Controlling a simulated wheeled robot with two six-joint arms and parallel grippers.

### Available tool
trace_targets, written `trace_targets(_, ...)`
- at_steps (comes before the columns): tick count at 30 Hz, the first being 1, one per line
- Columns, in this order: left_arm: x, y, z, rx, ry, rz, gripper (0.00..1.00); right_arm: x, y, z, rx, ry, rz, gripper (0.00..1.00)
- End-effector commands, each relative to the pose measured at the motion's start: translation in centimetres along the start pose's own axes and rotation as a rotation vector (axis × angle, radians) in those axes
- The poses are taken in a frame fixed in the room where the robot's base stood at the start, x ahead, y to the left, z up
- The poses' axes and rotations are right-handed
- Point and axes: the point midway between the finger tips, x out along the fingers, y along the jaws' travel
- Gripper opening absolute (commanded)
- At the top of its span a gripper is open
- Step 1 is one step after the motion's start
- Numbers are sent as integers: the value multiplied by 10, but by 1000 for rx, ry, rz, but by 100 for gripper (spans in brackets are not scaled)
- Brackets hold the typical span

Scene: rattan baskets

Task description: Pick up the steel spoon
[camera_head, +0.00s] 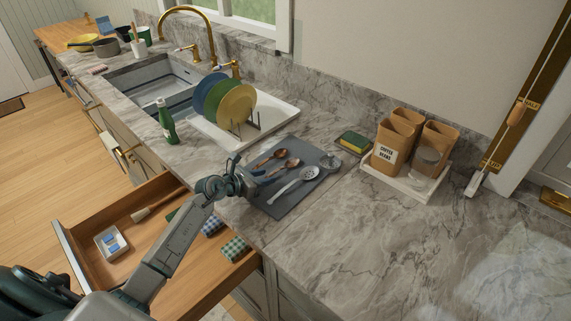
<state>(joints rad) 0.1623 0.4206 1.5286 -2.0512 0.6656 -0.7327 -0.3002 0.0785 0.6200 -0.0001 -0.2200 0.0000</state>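Several utensils lie on a dark grey mat (318,190) on the marble counter. A steel spoon (308,173) with a pale round head lies across it, its handle running down to the left. Another steel utensil (330,161) with a round head lies at the mat's right edge. Two brown spoons (293,163) lie farther back. My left gripper (252,182) is over the left edge of the mat, beside the handle ends. It is too small to tell whether its fingers are open or touch anything. My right gripper is not in view.
An open wooden drawer (92,262) with a small white tray (112,242) and checked cloths is below my arm. A plate rack, green bottle (166,122) and sink stand behind. A sponge (354,142) and canisters (391,148) are right. The front right counter is clear.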

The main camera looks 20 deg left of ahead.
Motion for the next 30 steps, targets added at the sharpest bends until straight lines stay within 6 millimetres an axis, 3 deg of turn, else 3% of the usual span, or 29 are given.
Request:
trace_targets(11, 10, 0, -1, 0, 0, 0, 34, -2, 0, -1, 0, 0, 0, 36)
trace_targets(16, 10, 0, -1, 0, 0, 0, 0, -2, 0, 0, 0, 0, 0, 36)
trace_targets(30, 8, 0, 4, 1, 0, -1, 0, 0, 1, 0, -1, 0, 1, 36)
